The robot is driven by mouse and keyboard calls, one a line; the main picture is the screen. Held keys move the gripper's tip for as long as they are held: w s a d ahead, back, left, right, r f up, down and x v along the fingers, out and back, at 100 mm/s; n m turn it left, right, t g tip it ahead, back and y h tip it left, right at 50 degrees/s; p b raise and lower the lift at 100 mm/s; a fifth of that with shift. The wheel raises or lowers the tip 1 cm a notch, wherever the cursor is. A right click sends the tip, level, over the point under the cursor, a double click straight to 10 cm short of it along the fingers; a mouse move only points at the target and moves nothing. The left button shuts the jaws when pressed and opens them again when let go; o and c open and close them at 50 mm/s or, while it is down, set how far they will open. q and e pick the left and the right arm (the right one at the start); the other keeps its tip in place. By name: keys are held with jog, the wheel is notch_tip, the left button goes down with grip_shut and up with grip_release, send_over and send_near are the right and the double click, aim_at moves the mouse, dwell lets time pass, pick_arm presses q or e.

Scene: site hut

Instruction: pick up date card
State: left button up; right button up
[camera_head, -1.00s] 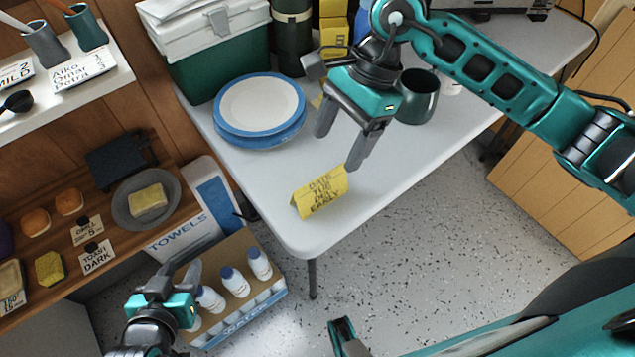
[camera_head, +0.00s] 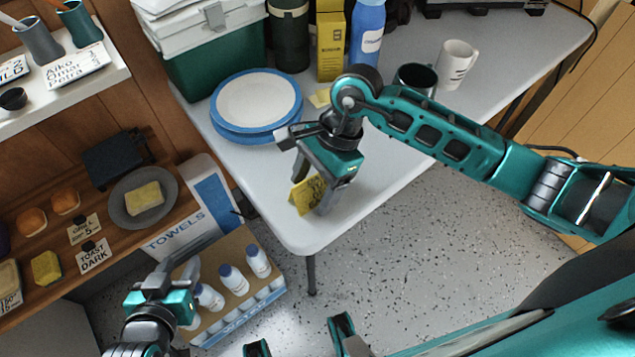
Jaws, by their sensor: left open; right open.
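The date card (camera_head: 301,199) is a small folded yellow card with dark lettering, standing near the front corner of the white table. My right gripper (camera_head: 308,196) is open and points down at the card, with its fingers on either side of it in the picture. The gripper hides the card's right part and most of its lettering. I cannot tell whether the fingers touch it. My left gripper (camera_head: 180,272) is open and empty at the lower left, beside the box of white bottles.
Blue-rimmed plates (camera_head: 256,107) are stacked on the white table (camera_head: 400,170) behind the card. A green cooler (camera_head: 210,62), a yellow box (camera_head: 331,45), a blue bottle (camera_head: 368,30), a dark mug (camera_head: 416,78) and a white mug (camera_head: 457,63) stand farther back. A bottle carton (camera_head: 240,318) is below left.

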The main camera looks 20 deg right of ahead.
jog(key=shift+f, duration=0.1)
dwell(0.3)
jog(key=c, duration=1.1)
